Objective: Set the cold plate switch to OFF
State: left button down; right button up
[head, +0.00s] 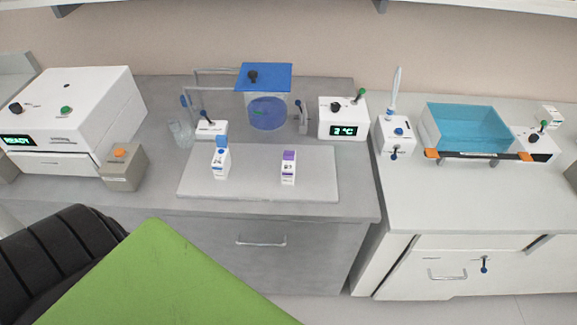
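A pale flat plate (255,187) lies in front, holding a blue-capped bottle (220,163) and a purple-capped bottle (288,170), both upright. Which lever side is OFF is too small to read. Neither of my grippers is in view.
A blue-lidded clear vessel (265,75) stands left of the control box. A white blue-knobbed unit (395,137) and a blue water bath (467,130) stand right. A white READY machine (75,110) is far left. A green panel (165,285) fills the lower left foreground.

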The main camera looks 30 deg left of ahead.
aim_at(362, 91)
jog(key=i+l+u, duration=0.2)
jog(key=l+u, duration=0.15)
jog(key=l, duration=0.5)
jog(key=i+l+u, duration=0.1)
jog(key=l+u, duration=0.3)
jog(key=l, duration=0.5)
jog(key=l+u, duration=0.35)
jog(key=l, duration=0.55)
